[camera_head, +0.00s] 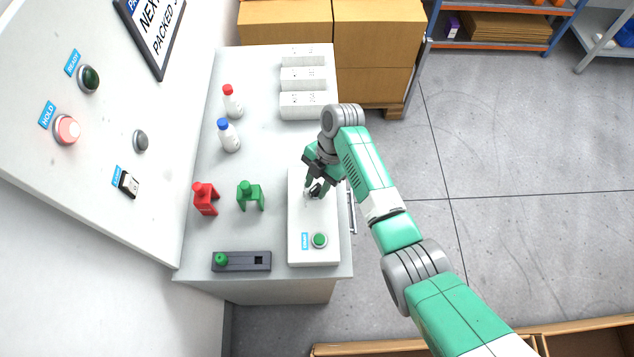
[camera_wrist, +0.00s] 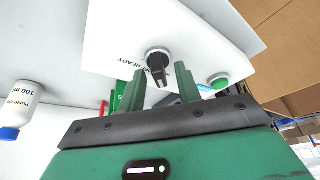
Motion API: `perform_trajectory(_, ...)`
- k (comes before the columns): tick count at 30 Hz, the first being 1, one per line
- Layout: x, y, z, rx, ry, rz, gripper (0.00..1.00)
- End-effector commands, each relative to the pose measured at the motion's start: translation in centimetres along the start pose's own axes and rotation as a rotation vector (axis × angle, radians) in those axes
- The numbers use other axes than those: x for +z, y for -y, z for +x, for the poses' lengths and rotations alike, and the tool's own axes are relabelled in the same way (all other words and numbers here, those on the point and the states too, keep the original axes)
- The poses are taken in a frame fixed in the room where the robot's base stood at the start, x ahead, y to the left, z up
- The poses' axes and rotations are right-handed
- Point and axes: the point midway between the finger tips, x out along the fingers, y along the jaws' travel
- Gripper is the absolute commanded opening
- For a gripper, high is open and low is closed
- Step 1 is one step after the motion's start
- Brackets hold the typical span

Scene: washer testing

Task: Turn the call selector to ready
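The call selector (camera_wrist: 157,66) is a black knob on a pale round base, set on a white box (camera_head: 313,232). I cannot tell which label the knob points at. My gripper (camera_wrist: 160,80) has its two green fingers apart, one on each side of the knob, with visible gaps. In the head view, my gripper (camera_head: 312,192) is over the far half of the box and partly hides the knob.
The box also has a green button (camera_head: 319,240) at its near end. Red (camera_head: 205,199) and green (camera_head: 250,196) stands, two bottles (camera_head: 230,139) and a dark grey block (camera_head: 245,262) are to the left. White blocks (camera_head: 303,104) are at the back. A sloping panel (camera_head: 100,120) rises at left.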

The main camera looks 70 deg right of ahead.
Motion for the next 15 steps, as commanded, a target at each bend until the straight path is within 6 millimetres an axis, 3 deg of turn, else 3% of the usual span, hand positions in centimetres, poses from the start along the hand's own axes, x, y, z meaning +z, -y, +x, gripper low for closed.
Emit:
perform_trajectory(3, 0.0, -0.01, -0.03, 0.0, 0.0, 0.0, 0.32)
perform_trajectory(8, 0.0, -0.01, -0.06, 0.0, 0.0, 0.0, 0.0)
perform_trajectory(15, -0.03, -0.01, -0.13, 0.003, 0.0, 0.008, 0.0)
